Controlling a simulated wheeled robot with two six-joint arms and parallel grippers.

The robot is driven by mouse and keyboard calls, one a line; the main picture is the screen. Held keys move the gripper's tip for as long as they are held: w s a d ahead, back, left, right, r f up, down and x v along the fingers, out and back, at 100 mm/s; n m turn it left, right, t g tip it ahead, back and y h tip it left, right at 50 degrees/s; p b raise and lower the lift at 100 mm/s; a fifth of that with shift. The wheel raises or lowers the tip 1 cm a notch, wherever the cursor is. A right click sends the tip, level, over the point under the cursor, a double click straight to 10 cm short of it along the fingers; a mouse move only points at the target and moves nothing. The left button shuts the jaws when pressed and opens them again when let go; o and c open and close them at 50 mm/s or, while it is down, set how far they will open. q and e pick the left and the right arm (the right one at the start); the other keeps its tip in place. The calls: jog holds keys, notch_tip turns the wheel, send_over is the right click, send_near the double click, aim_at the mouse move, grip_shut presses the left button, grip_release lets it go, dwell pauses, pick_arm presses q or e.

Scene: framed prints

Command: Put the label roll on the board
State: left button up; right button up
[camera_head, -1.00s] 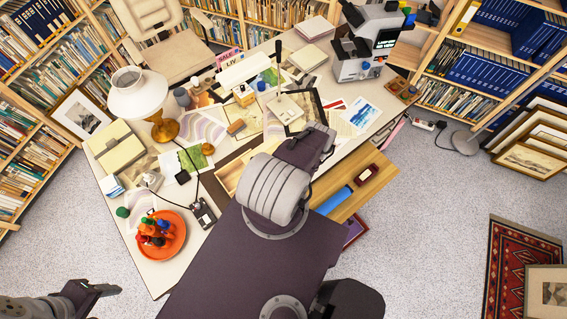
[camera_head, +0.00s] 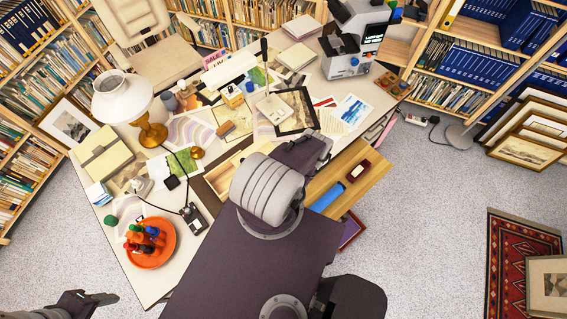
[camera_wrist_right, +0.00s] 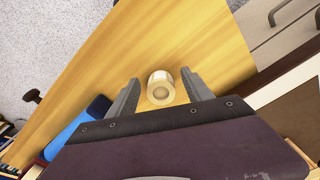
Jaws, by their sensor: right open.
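The label roll (camera_wrist_right: 161,88) is a small pale cream ring with its hole facing the right wrist camera. It sits on a light wooden surface, which I take to be the board (camera_wrist_right: 120,65), the wooden leaf (camera_head: 376,160) at the desk's front right. My right gripper (camera_wrist_right: 162,93) is open, with one finger on each side of the roll; I cannot tell if they touch it. In the head view my right arm hides the roll. My left gripper (camera_head: 95,301) is at the lower left, away from the desk and empty as far as I see.
A blue object (camera_head: 328,198) and a dark red one (camera_head: 359,171) are on or by the wooden leaf. Open floor (camera_head: 430,230) lies to the right.

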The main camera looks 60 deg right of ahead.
jog(key=r, duration=0.5)
jog(key=shift+w+d+p, duration=0.15)
jog(key=shift+d+p, duration=0.05)
jog(key=shift+p, duration=0.15)
notch_tip(320, 180, up, 7)
jog(key=p, duration=0.6)
jog(key=shift+f, duration=0.15)
jog(key=shift+a, duration=0.2)
